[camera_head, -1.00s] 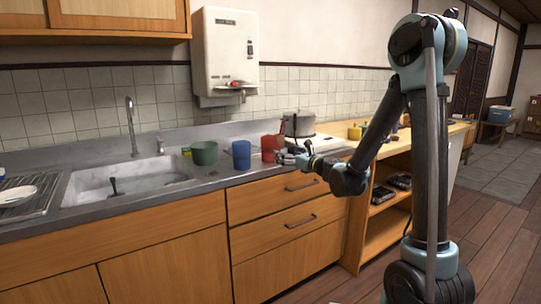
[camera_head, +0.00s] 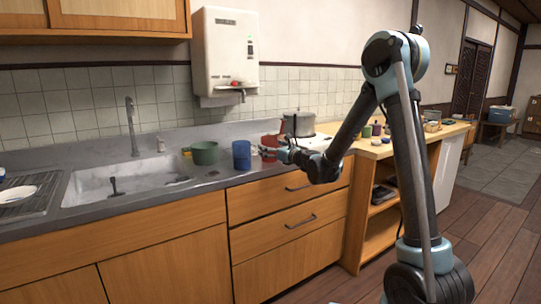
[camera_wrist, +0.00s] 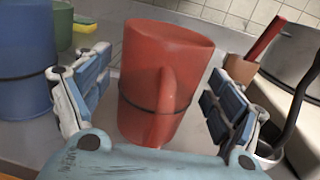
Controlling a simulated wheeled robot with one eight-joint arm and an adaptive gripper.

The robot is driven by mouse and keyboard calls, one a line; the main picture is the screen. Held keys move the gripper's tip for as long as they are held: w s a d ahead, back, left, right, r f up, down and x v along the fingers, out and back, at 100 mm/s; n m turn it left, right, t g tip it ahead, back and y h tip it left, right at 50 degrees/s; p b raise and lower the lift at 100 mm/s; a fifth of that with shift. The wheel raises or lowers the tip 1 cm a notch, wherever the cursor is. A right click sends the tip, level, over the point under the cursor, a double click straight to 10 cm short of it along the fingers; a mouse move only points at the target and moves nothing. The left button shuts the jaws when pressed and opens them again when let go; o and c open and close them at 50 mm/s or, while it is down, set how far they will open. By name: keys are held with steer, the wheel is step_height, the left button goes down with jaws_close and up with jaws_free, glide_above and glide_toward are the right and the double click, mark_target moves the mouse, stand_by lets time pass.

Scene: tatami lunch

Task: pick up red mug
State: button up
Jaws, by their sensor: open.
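The red mug (camera_wrist: 168,75) stands on the counter in the middle of the wrist view, its handle turned toward my gripper. In the head view the red mug (camera_head: 271,141) is partly hidden behind my gripper (camera_head: 278,151). My gripper (camera_wrist: 160,105) is open in the wrist view, with one finger on each side of the mug. A gap shows on the right side. On the left, the finger is near the mug, and I cannot tell whether it touches.
A blue mug (camera_head: 241,155) and a green mug (camera_head: 204,153) stand left of the red one. A pot (camera_head: 298,124) stands behind to the right. A yellow sponge (camera_wrist: 90,52) lies beyond the blue mug. The sink (camera_head: 130,180) is farther left.

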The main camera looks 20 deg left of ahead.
steer(key=shift+w+a, duration=0.1)
steer(key=shift+a, duration=0.1)
steer(key=c, duration=1.2)
steer(key=shift+r, duration=0.1)
